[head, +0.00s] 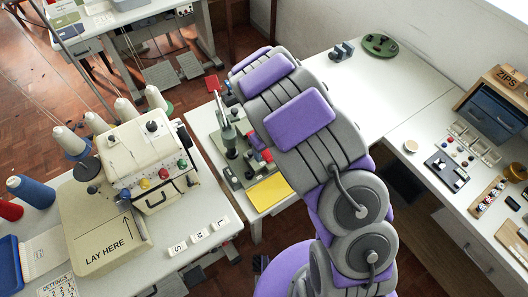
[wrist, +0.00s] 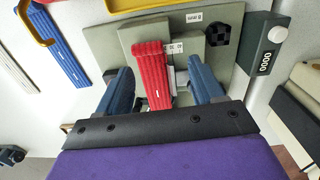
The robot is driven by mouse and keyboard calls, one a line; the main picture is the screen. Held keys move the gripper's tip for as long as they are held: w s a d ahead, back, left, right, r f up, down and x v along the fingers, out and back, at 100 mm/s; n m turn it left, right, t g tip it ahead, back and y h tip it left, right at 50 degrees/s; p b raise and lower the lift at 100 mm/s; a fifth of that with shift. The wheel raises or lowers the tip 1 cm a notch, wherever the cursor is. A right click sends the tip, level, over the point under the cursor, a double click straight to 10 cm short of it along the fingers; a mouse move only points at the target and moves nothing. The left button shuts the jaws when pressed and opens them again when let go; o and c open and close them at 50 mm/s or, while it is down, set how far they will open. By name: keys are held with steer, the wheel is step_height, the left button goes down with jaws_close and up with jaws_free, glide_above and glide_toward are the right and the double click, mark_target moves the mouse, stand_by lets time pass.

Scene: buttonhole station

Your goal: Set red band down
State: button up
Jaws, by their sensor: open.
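The red band (wrist: 152,72) is a ribbed, flat strip in the wrist view. It lies over the stepped grey-green block (wrist: 125,38), its near end reaching back toward my gripper's dark mounting bar. My gripper (wrist: 160,68) is open, with one blue finger on each side of the band. Gaps show between the band and both fingers. I cannot tell whether the band's underside rests fully on the block.
A dark box with a 0000 counter (wrist: 265,60) stands close to the right of the block. Blue ribbed strips (wrist: 65,42) and a yellow hooked piece (wrist: 36,25) lie at left. In the head view, a sewing machine (head: 150,160) stands left and a yellow sheet (head: 270,192) lies nearby.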

steer(key=shift+r+p, duration=0.6)
steer(key=shift+r, duration=4.35)
steer(key=s+d+r+m, duration=0.4)
steer(key=s+d+r, duration=0.5)
steer(key=d+r, duration=0.25)
steer(key=s+d+r+m+g, duration=0.1)
steer(key=s+d+r, duration=0.1)
steer(key=s, duration=0.9)
steer(key=s+d+r+m+b, duration=0.1)
steer(key=s+r, duration=0.4)
steer(key=s, duration=0.7)
steer(key=shift+d+m+g, duration=0.4)
steer(key=shift+d+m, duration=0.2)
steer(key=shift+d, duration=0.25)
